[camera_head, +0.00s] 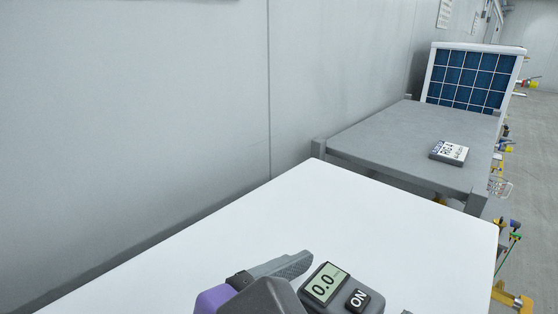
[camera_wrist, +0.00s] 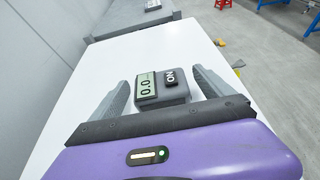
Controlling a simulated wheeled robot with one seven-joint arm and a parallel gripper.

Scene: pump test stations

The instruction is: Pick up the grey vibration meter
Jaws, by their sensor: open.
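The grey vibration meter (camera_head: 341,288) stands on the white table (camera_head: 312,215) at the bottom of the head view. It has a screen reading 0.0 and a dark ON button. In the wrist view the meter (camera_wrist: 163,87) lies between the two fingers of my gripper (camera_wrist: 160,88), with a visible gap on each side. My gripper is open and holds nothing. In the head view only one grey finger shows clearly, just left of the meter; the purple gripper body is cut off by the bottom edge.
A grey table (camera_head: 405,140) stands beyond the white one, with a small labelled device (camera_head: 449,152) on it. A solar panel (camera_head: 472,78) stands behind. A grey wall (camera_head: 140,110) runs along the left. The white table top around the meter is mostly clear.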

